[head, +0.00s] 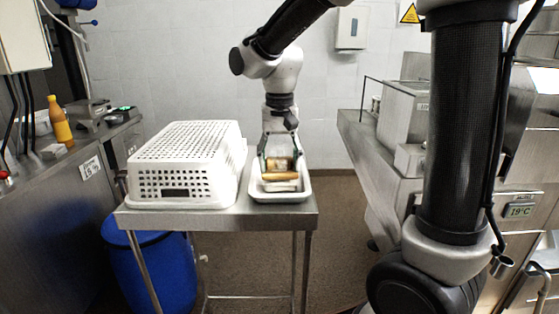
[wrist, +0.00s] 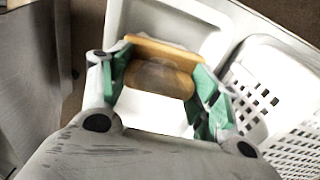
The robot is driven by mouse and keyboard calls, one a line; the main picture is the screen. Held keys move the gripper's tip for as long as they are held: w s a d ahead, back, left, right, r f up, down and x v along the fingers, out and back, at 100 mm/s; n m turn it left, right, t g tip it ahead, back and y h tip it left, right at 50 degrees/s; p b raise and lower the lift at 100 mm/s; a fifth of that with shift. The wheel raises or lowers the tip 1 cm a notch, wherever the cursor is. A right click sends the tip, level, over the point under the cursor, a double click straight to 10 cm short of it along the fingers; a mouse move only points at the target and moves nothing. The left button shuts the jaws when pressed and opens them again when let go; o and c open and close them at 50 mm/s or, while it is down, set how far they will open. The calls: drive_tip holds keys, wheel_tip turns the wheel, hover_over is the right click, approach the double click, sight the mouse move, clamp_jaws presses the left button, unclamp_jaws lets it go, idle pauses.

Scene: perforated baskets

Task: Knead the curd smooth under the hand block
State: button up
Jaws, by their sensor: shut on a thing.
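My gripper (head: 280,160) points down over a white tray (head: 306,186) on the steel table. It is shut on the wooden hand block (head: 280,176), whose brown body shows between the two fingers. In the wrist view the green-padded fingers (wrist: 161,82) clasp the block's sides, and its lighter wooden edge (wrist: 162,47) sticks out beyond them. A pale slab (head: 282,187), which looks like the curd, lies in the tray at the near side of the block. A white surface (wrist: 150,108) also shows beside the block in the wrist view. Whether the block touches the curd is hidden.
A white perforated basket (head: 185,165) stands left of the tray, close beside it, on the small steel table (head: 225,219). A blue barrel (head: 150,268) stands below. Steel counters flank both sides; an orange bottle (head: 60,122) is on the left one.

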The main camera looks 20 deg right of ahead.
drive_tip(key=shift+f, duration=0.55)
idle(0.8)
drive_tip(key=shift+r, duration=3.55)
drive_tip(key=shift+f, duration=3)
drive_tip(key=shift+f, duration=0.55)
drive_tip(key=shift+r, duration=3.55)
